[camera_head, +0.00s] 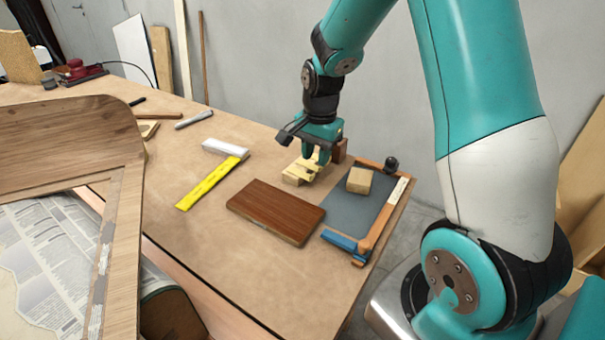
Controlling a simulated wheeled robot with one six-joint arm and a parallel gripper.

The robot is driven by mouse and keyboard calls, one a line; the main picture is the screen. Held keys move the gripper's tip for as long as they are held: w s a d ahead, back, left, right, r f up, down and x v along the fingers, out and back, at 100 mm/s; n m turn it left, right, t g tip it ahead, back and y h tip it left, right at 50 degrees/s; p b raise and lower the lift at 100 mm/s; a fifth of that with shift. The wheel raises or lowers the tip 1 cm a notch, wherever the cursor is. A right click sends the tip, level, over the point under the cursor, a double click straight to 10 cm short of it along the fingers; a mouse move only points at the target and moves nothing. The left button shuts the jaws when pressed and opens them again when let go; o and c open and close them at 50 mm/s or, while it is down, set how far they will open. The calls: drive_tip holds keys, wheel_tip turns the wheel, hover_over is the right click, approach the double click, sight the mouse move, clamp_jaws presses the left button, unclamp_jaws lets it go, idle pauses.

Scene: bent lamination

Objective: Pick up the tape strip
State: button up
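My gripper (315,158) points down over a small pale yellow-tan piece (298,174) towards the back right of the workbench. The piece looks like a stack or block with a thin strip on top; it may be the tape strip, but it is too small to be sure. The fingertips are at or just above its top; I cannot tell whether they touch or grip it. The fingers partly hide it. A flat bright yellow strip with faint marks (212,184) lies further left, its far end near a white block (225,147).
A dark brown wooden board (275,211) lies in front of my gripper. To its right is a grey mat (347,226) with a tan block (359,180), wooden edging and a blue tool (345,244). A large curved wooden piece (70,135) fills the left. Bare bench lies between.

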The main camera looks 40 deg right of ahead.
sight(315, 170)
wheel_tip(315, 170, down, 5)
drive_tip(key=shift+w+a+r+p, duration=0.1)
drive_tip(key=shift+p, duration=0.3)
clamp_jaws()
